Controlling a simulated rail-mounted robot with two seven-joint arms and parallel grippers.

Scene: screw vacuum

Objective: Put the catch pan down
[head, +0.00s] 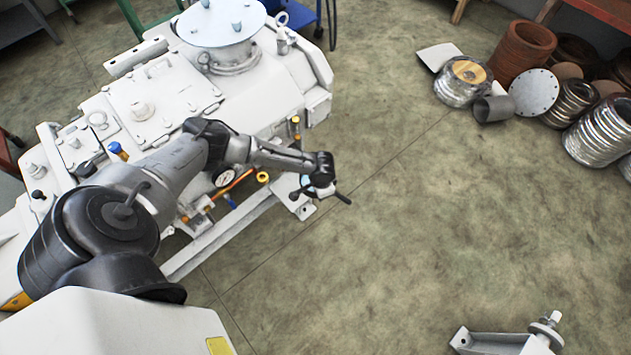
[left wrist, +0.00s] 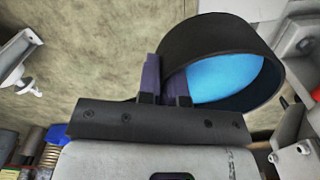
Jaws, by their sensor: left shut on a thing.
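The catch pan (left wrist: 207,47) is a round black vessel with a bright blue inside in the left wrist view. My left gripper (left wrist: 165,88) is shut on the pan's side wall, with its fingers at the left edge of the pan. In the head view my left gripper (head: 319,180) is beside the white vacuum pump (head: 165,95), near its front right corner and over the floor. The pan is small and mostly hidden there. I cannot tell its height above the floor. My right gripper is in neither view.
The concrete floor (head: 430,230) is clear to the right of the pump. Metal rings, discs and hoses (head: 525,50) lie at the upper right. A white metal bracket (head: 500,343) stands at the lower right. The pump's gauge (head: 224,177) and base rail (head: 220,238) are close to my left arm.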

